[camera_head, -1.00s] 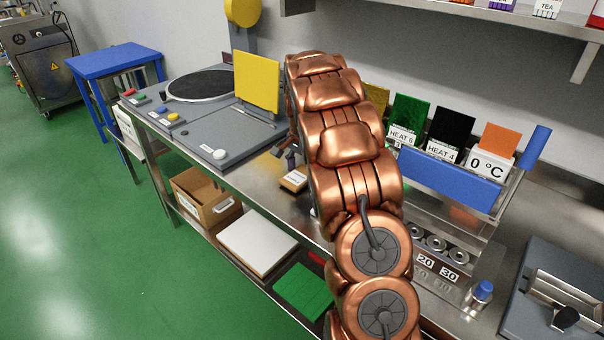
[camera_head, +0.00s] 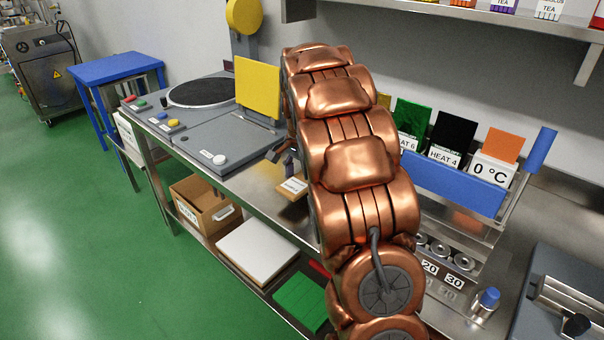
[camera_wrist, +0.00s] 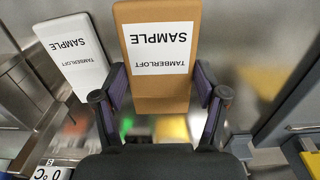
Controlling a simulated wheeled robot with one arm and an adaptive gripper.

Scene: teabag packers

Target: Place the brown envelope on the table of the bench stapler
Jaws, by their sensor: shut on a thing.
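A brown envelope (camera_wrist: 160,88) with a white label reading "TAMBERLOFT SAMPLE" stands between the two fingers of my gripper (camera_wrist: 161,86) in the wrist view. A finger lies along each side edge, and the gripper is shut on it. In the head view the envelope (camera_head: 293,187) is small, beside my arm and over the steel bench; whether it touches the bench is unclear. My gripper is mostly hidden there behind the copper arm. I cannot tell for certain which machine is the bench stapler. A grey machine with a flat top (camera_head: 205,140) and upright yellow panel (camera_head: 258,88) stands left of the arm.
A white packet (camera_wrist: 70,55) stands left of the envelope in the wrist view. A blue rack (camera_head: 450,183) with coloured cards stands right of my arm. Another grey machine (camera_head: 560,300) is at far right. A cardboard box (camera_head: 205,205) sits on the lower shelf.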

